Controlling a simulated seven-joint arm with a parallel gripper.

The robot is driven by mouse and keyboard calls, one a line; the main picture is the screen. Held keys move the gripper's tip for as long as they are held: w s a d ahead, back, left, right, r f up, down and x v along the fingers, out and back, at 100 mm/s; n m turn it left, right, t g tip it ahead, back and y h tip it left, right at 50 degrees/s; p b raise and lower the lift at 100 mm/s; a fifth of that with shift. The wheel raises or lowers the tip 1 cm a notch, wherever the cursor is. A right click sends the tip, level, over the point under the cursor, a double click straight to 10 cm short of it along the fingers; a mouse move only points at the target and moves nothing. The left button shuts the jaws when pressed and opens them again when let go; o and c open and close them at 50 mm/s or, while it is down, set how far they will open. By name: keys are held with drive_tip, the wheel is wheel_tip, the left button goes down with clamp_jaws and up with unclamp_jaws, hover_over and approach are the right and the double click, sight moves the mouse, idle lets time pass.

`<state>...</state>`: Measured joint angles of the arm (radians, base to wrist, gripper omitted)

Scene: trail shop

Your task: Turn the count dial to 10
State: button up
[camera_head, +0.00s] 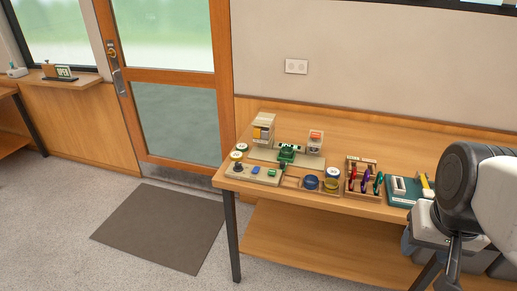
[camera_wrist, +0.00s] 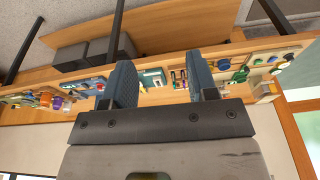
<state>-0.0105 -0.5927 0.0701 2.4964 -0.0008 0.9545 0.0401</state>
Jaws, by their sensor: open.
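A beige device (camera_head: 262,175) stands at the left end of the wooden table in the head view. I cannot tell which part is the count dial, and no numbers are legible. The device seems to show at the right of the wrist view, tilted and small. My gripper (camera_wrist: 163,78) is open and empty in the wrist view, well away from the device. My arm is at the right of the head view.
Round containers (camera_head: 311,182), a wooden rack with coloured pieces (camera_head: 362,178) and a green tray (camera_head: 397,193) stand along the table's front. A beige block (camera_head: 263,129) and a clear box (camera_head: 315,141) stand behind the device. The table's back right is clear.

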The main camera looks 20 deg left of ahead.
drive_tip(key=w+a+g, duration=0.1)
drive_tip(key=w+a, duration=0.6)
drive_tip(key=w, duration=0.3)
drive_tip(key=w+a+r+m+g+y, duration=0.1)
drive_tip(key=w+a, duration=0.5)
drive_tip(key=w, duration=0.4)
drive_tip(key=w+a+g, duration=0.1)
drive_tip(key=w+a, duration=0.6)
drive_tip(key=w, duration=0.3)
drive_tip(key=m+g, duration=0.2)
drive_tip(key=g, duration=0.2)
approach(238, 163)
drive_tip(key=f, duration=0.1)
drive_tip(key=shift+s+f, duration=0.2)
drive_tip(key=shift+s, duration=0.15)
drive_tip(key=shift+f, duration=0.1)
drive_tip(key=shift+x, duration=3.8)
